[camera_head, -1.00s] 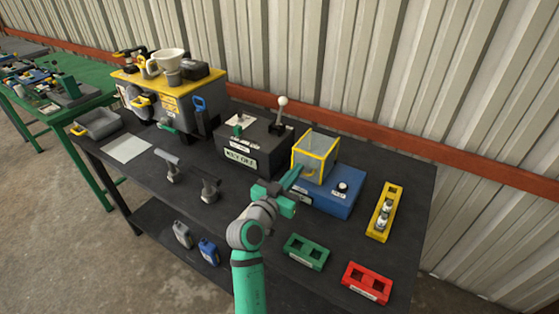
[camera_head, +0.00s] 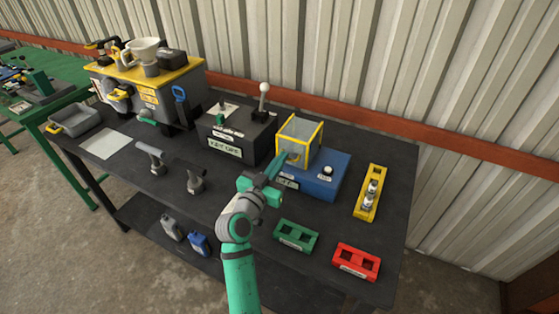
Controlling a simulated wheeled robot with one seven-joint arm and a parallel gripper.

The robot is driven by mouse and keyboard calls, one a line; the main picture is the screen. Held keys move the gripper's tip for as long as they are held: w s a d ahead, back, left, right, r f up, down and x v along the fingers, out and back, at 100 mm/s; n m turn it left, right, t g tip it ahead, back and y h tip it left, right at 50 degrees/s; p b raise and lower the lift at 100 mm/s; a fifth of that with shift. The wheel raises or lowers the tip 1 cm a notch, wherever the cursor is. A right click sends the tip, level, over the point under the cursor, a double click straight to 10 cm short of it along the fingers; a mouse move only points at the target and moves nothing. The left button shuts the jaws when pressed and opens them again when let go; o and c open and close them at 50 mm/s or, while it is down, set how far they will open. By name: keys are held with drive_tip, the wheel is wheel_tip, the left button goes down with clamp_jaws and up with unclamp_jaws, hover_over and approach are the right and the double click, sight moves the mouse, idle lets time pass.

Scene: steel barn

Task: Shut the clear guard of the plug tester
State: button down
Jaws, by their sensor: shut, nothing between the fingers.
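The plug tester is a blue box (camera_head: 322,181) with a dark knob with a white top on its right part. Its clear guard (camera_head: 300,137), a see-through box with yellow edges, stands over the left part of the tester. My gripper (camera_head: 281,158) is shut and empty, with its fingertips at the guard's lower front edge. I cannot tell whether they touch it. My gripper and arm hide part of the tester's front left side and label.
A dark box with a white-knobbed lever (camera_head: 263,98) stands left of the tester. A yellow rack (camera_head: 371,192) with spark plugs, a green rack (camera_head: 296,235) and a red rack (camera_head: 356,262) lie to the right and front.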

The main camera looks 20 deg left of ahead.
drive_tip(key=f+v, duration=0.1)
drive_tip(key=v, duration=0.8)
drive_tip(key=shift+s, duration=0.2)
